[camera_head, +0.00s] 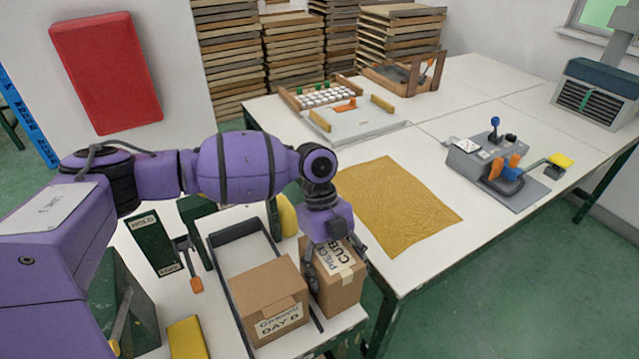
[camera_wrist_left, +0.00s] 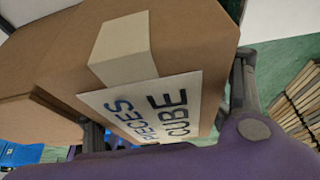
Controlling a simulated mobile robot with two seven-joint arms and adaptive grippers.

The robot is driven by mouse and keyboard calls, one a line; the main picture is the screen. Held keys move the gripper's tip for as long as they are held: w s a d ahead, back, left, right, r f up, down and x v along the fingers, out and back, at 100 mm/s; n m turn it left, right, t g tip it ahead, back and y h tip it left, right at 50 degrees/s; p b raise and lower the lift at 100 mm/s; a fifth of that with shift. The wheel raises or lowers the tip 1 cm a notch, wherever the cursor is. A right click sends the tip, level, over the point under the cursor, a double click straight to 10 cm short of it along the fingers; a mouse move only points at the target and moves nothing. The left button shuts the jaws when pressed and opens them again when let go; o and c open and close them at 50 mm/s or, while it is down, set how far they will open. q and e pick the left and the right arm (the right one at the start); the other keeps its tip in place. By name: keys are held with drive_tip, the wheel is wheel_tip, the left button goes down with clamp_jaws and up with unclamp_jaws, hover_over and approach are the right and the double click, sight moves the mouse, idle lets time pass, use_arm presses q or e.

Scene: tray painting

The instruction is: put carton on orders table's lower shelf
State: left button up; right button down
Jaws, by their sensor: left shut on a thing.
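My left gripper (camera_head: 335,256) reaches down from above and is shut on a brown carton (camera_head: 340,290) with a white label reading "PIECES CUBE". In the left wrist view the carton (camera_wrist_left: 215,40) fills most of the picture, with a finger of the gripper (camera_wrist_left: 168,115) on either side. A second brown carton (camera_head: 268,293), labelled "DAY B", stands close to its left on the near white table (camera_head: 225,335). Whether the held carton touches the table is hidden. No lower shelf shows clearly. My right gripper is out of view.
A long white table (camera_head: 450,255) stands to the right, bearing a yellow cloth (camera_head: 395,205), a grey device (camera_head: 495,165) and a wooden-sided tray (camera_head: 345,118). A green holder (camera_head: 155,243), an orange-tipped tool (camera_head: 196,284) and a yellow block (camera_head: 187,338) are at the left. Green floor shows at lower right.

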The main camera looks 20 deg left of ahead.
use_arm(q)
drive_tip(key=shift+f, duration=0.65)
drive_tip(key=o, duration=1.6)
drive_tip(key=shift+f, duration=0.1)
drive_tip(key=v, duration=1.2)
drive_tip(key=shift+r+b, duration=0.2)
drive_tip(key=shift+b, duration=0.1)
drive_tip(key=shift+f, duration=0.1)
